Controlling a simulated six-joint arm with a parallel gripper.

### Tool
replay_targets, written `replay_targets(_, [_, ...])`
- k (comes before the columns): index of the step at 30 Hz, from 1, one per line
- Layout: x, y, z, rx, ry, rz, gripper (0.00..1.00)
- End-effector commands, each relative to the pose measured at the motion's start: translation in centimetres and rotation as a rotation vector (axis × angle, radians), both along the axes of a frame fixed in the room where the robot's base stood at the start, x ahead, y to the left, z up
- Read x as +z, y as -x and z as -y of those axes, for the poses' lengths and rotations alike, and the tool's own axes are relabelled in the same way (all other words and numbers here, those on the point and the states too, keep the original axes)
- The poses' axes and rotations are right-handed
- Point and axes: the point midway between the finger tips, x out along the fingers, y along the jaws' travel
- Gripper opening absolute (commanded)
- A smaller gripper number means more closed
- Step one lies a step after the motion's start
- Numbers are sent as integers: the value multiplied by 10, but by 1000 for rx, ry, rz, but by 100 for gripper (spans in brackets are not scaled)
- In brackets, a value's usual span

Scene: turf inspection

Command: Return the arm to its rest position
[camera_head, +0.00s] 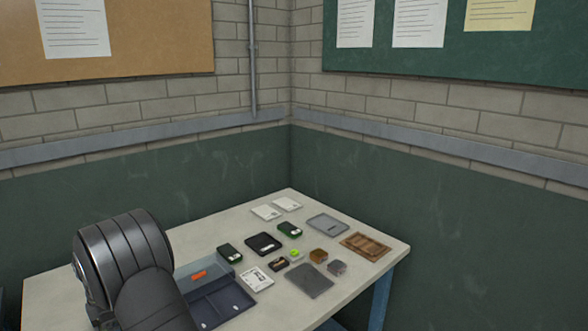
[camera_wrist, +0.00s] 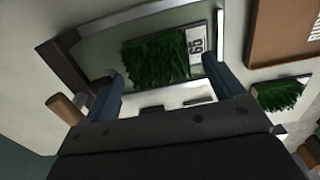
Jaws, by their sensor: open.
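In the wrist view my gripper (camera_wrist: 164,84) shows its two bluish fingers wide apart, with nothing gripped between them. Beyond the fingers lies a green turf sample (camera_wrist: 155,60) with a white number label at its right end, inside a shallow greenish-grey tray (camera_wrist: 100,62). A second turf sample (camera_wrist: 279,95) lies to the right, outside the tray. In the head view my dark arm covers the lower left and hides part of the table; my gripper's fingers do not show there.
The pale table (camera_head: 190,237) holds several small boxes, cards and trays, among them a blue-grey divided box (camera_head: 228,303) close to my arm and a brown wooden tray (camera_head: 366,246) near the right edge. Brick walls meet behind it. The air above the table is clear.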

Motion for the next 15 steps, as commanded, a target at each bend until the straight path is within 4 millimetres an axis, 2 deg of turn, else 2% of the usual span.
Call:
replay_targets(1, [19,-2,-3,0,-12,9,86])
replay_targets(15, [113,-2,-2,0,-11,8,86])
